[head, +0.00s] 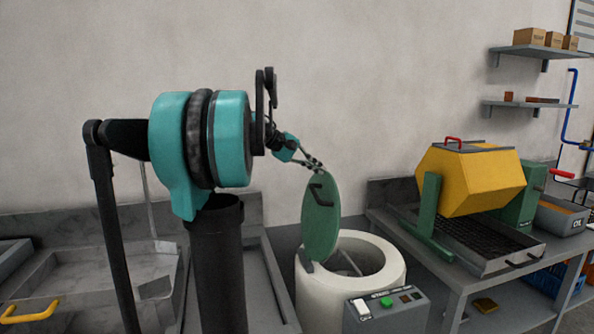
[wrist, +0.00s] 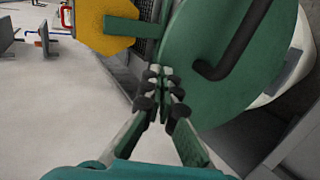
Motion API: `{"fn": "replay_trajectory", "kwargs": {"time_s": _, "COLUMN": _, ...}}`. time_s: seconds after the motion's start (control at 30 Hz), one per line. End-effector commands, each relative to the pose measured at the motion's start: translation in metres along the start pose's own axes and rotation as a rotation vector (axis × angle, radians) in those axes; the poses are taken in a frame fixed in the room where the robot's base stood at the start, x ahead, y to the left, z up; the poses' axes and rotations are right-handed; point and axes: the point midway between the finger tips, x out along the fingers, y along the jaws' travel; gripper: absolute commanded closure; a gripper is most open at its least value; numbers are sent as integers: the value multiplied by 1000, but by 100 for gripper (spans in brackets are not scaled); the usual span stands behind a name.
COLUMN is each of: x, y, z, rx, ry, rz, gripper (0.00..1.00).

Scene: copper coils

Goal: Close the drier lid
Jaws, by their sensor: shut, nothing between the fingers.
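The drier (head: 388,270) is a white round tub with an open top in the head view. Its round green lid (head: 320,228) stands up nearly vertical at the tub's left side, with a black handle on its face. In the wrist view the lid (wrist: 225,100) fills the upper right, its black handle (wrist: 236,48) clearly seen. My gripper (head: 316,166) is shut and empty at the lid's upper edge. In the wrist view my gripper (wrist: 161,77) overlaps the lid's edge; I cannot tell whether it touches.
A control box (head: 387,307) with a green button stands before the drier. A yellow tumbler (head: 470,180) sits on the bench to the right. A grey sink (head: 130,270) with a yellow handle lies to the left. Wall shelves (head: 540,52) hold boxes. Air above the tub is clear.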

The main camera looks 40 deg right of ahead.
Motion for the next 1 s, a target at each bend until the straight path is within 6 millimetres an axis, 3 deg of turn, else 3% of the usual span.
{"fn": "replay_trajectory", "kwargs": {"time_s": 0.2, "x": 60, "y": 25, "z": -2, "rx": -4, "ry": -5, "rz": -186, "gripper": 100}}
{"fn": "replay_trajectory", "kwargs": {"time_s": 0.47, "x": 134, "y": 38, "z": -7, "rx": -17, "ry": -4, "rz": -412, "gripper": 100}}
{"fn": "replay_trajectory", "kwargs": {"time_s": 0.77, "x": 218, "y": 30, "z": -12, "rx": -35, "ry": -2, "rz": -672, "gripper": 100}}
{"fn": "replay_trajectory", "kwargs": {"time_s": 1.0, "x": 278, "y": 10, "z": -16, "rx": -47, "ry": -2, "rz": -865, "gripper": 100}}
